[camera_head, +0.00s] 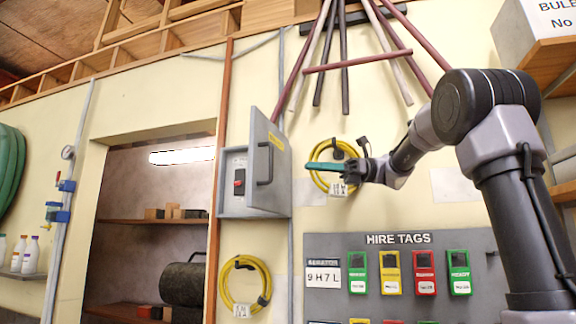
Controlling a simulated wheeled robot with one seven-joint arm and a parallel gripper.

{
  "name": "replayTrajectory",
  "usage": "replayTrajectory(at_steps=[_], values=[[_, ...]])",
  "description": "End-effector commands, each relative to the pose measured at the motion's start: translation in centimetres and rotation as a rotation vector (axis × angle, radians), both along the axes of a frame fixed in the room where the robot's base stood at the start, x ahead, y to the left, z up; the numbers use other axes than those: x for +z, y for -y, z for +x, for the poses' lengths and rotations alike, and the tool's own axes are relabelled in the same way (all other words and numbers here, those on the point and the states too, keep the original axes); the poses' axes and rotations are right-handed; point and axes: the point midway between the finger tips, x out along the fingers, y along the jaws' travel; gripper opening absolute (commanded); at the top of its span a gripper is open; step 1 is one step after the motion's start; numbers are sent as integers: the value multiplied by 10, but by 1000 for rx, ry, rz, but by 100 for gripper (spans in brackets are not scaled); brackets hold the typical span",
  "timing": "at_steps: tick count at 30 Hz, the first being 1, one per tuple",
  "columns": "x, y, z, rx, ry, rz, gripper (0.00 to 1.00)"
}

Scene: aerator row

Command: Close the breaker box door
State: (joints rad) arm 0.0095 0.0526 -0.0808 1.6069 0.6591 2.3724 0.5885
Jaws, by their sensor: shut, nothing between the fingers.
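The grey breaker box (234,181) is fixed to the cream wall left of centre. Its grey door (270,185) stands open, hinged on the right side and swung out from the wall. The door carries a dark bar handle (264,163) and a yellow label. Inside the box a small panel with a black and red switch (239,182) shows. My gripper (308,167) has teal fingers that are shut and empty. It points left, to the right of the door, in front of a yellow cable coil; I cannot tell the exact gap between fingertips and door.
A yellow coil (325,166) hangs behind my gripper, and another coil (262,282) hangs below the box. A grey hire tags board (325,240) is at lower right. A shelved opening (155,222) lies left of the box. Poles (327,60) hang above.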

Motion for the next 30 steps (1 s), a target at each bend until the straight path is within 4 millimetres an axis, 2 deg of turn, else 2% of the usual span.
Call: replayTrajectory(at_steps=[1, 6, 12, 17, 30], values=[[1, -12, -4, 4, 2, 0, 0], [0, -45, -10, 3, 0, 0, 0], [0, -69, -15, 1, 0, 0, 0], [0, -77, -16, 0, 0, -1, 0], [0, -79, -16, -8, 1, -1, 0]])
